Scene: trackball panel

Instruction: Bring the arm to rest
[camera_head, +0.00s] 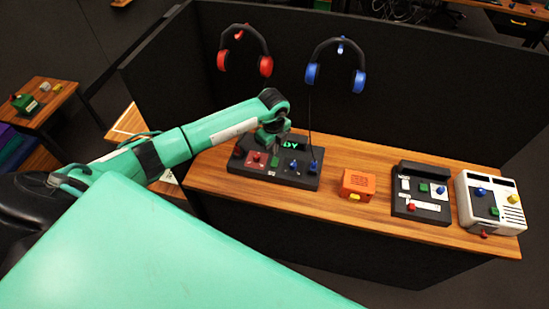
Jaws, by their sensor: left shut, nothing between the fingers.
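My left arm reaches in from the left, and its gripper (275,137) points down over the back part of a black control panel (270,179) on the wooden desk. The gripper looks small and dark here; its fingers are shut with nothing between them. I cannot tell whether the fingertips touch the panel. My right gripper is not in view.
Red headphones (266,66) and blue headphones (359,81) hang on the dark partition (410,115). An orange box (357,185), a black device (421,194) and a white device (492,201) stand on the desk to the right. A small side table (42,104) stands far left.

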